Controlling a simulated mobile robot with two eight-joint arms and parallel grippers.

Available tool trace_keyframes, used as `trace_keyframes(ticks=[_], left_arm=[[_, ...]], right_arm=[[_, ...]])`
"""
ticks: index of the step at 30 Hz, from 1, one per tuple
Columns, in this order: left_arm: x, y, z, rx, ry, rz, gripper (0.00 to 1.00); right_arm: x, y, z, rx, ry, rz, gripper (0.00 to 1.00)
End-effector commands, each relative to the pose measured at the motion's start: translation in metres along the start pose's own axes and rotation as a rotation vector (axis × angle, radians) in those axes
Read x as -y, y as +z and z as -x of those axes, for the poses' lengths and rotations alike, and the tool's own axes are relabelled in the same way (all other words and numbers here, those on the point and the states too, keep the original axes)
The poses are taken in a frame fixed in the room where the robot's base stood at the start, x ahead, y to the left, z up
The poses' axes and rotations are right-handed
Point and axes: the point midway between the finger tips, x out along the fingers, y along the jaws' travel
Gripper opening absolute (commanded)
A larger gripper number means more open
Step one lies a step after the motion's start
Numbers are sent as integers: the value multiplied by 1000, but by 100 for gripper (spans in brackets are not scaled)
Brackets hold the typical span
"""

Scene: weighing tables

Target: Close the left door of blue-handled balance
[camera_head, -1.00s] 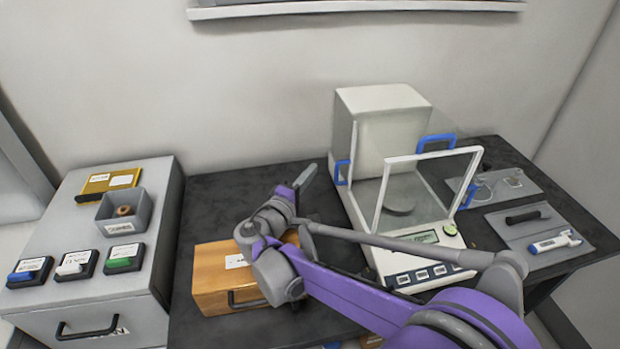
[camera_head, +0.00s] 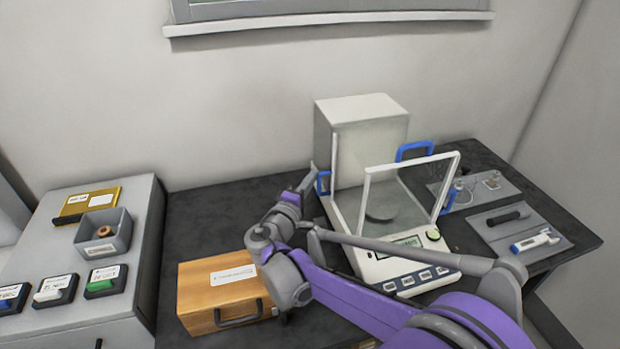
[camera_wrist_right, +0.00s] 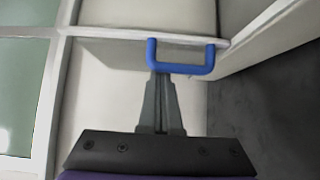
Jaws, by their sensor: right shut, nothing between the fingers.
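The balance (camera_head: 378,262) with blue handles stands on the dark table, a white housing behind its glass chamber. Its left door's blue handle (camera_head: 323,184) is at the rear of the chamber's left side, by the housing. The handle also shows in the right wrist view (camera_wrist_right: 211,62). The door appears slid back, with the chamber's left side open. My right gripper (camera_head: 309,181) is shut and empty, just left of the handle. In the wrist view its fingertips (camera_wrist_right: 160,76) are at the handle's lower bar; whether they touch is unclear. My left gripper is out of view.
A grey cabinet (camera_head: 150,230) with a small bin (camera_head: 104,232) is at left. Grey mats (camera_head: 515,235) with small tools lie right of the balance. Dark table surface is free left of the balance.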

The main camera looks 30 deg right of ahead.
Motion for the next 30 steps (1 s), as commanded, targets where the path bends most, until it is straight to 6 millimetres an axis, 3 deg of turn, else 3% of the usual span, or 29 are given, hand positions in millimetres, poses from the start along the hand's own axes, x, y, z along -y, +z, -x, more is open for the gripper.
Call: trace_keyframes(ticks=[7, 21, 30], left_arm=[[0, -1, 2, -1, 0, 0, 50], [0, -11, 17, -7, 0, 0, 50], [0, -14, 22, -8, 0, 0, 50]], right_arm=[[-1, 11, 13, -1, 0, 0, 0], [-2, 80, 95, -2, 0, -1, 0], [-1, 100, 119, 0, 0, 0, 0]])
